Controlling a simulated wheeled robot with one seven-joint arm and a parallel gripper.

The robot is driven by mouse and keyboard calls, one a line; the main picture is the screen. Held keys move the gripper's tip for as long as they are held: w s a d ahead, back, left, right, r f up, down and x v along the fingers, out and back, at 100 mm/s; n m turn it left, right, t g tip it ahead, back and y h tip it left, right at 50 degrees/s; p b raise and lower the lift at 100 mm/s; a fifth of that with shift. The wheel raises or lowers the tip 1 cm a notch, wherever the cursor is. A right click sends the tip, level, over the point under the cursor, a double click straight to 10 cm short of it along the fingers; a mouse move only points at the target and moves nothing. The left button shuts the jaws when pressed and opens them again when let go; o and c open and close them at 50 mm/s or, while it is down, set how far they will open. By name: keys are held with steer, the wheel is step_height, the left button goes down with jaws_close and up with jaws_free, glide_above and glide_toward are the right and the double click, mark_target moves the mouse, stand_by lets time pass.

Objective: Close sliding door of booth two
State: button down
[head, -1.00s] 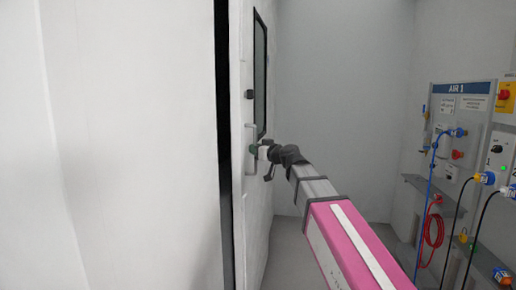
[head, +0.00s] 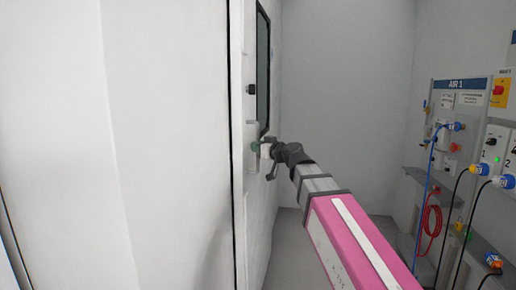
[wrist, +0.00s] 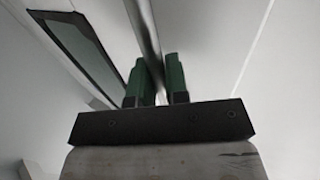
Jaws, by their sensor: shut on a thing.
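The white sliding door (head: 258,215) stands at the centre of the head view, seen nearly edge-on, with a dark window (head: 263,75). It also shows in the wrist view with the window at upper left. A pale vertical bar handle (head: 252,135) is on its face. My gripper (head: 259,149) is at the handle's lower part. In the wrist view its green fingers (wrist: 157,84) are on either side of the handle bar (wrist: 147,30), shut on it.
A grey panel marked AIR 1 (head: 459,84) stands at the right, with blue, red and black hoses or cables and a shelf. Grey floor (head: 288,245) lies clear between the door and this panel. A small dark knob (head: 251,89) sits above the handle.

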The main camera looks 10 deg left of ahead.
steer(key=c, duration=1.2)
jaws_free()
steer(key=shift+s, duration=0.3)
steer(key=shift+o, duration=0.2)
steer(key=v, duration=1.1)
steer(key=shift+w, duration=0.1)
steer(key=w+d+f+m+g+h, duration=0.15)
steer(key=d+f+h, duration=0.3)
steer(key=f, duration=0.95)
steer(key=w+d+f+m+g+h, duration=0.1)
steer(key=d+f+m+g+h, duration=0.35)
steer(key=f, duration=0.95)
steer(key=s+d+f+m+g+h, duration=0.2)
steer(key=s+d+f, duration=0.3)
steer(key=d+f, duration=0.4)
steer(key=s+d+f+m+g+h, duration=0.2)
steer(key=s+d+f, duration=0.3)
steer(key=d+f, duration=0.4)
step_height(320, 180, down, 5)
steer(key=shift+s+d+f+m+g+h, duration=0.2)
steer(key=shift+s+f+m+g+h, duration=0.15)
steer(key=shift+h, duration=0.45)
